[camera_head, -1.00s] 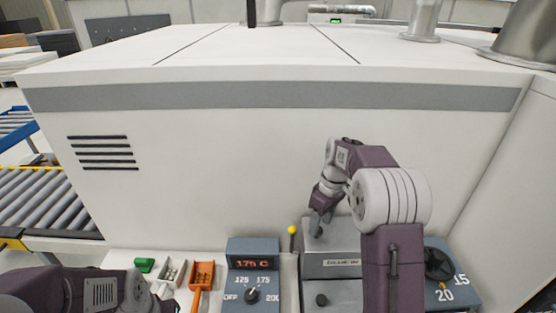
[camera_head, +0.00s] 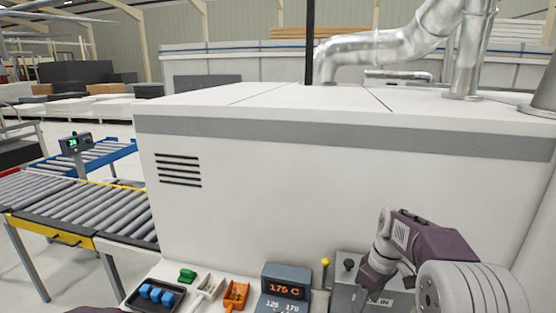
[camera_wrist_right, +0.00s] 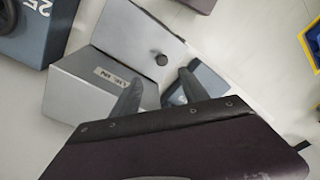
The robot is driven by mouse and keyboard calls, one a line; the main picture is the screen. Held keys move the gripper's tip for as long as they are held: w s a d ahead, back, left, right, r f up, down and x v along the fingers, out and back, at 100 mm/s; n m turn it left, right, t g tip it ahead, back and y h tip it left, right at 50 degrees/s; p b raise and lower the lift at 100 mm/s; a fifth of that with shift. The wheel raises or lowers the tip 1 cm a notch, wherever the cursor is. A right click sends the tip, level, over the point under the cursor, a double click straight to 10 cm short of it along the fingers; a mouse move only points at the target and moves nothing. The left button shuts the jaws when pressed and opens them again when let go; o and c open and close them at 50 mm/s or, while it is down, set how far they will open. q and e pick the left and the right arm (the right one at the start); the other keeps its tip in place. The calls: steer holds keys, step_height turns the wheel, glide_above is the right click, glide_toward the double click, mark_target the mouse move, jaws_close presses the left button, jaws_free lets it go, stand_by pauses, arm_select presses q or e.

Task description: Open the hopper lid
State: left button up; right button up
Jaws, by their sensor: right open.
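The grey hopper box (camera_head: 340,296) stands low against the white machine, its label partly readable as "IN". A dark knob (camera_head: 348,265) stands on its top, which I take to be the lid; it looks shut. My right gripper (camera_head: 362,297) is just to the right and in front of this knob, over the box. In the right wrist view, the right gripper (camera_wrist_right: 161,78) has its two fingers apart with nothing visible between them. The labelled box face (camera_wrist_right: 100,88) shows upside down beside one finger, and a grey panel with a dark knob (camera_wrist_right: 160,59) lies beyond. My left gripper is out of view.
A yellow-tipped lever (camera_head: 325,262) stands left of the hopper. The display (camera_head: 286,287) reads 175 C. A black tray (camera_head: 152,300) of blue blocks and an orange scoop (camera_head: 236,294) lie further left. A roller conveyor (camera_head: 100,212) is at the left.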

arm_select(q)
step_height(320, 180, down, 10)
steer(key=b, duration=0.9)
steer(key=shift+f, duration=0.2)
arm_select(e)
steer(key=s+a+f+m, duration=0.2)
steer(key=s+f+m, duration=0.1)
steer(key=s+f, duration=0.6)
steer(key=s+a+f+m, duration=0.3)
steer(key=s+f+m, duration=0.1)
steer(key=s+f, duration=0.4)
step_height(320, 180, down, 2)
steer(key=shift+s+f+t+h, duration=0.1)
steer(key=shift+s+t+h, duration=0.2)
steer(key=shift+s+h, duration=0.1)
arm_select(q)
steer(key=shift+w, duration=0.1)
arm_select(e)
steer(key=shift+a, duration=0.1)
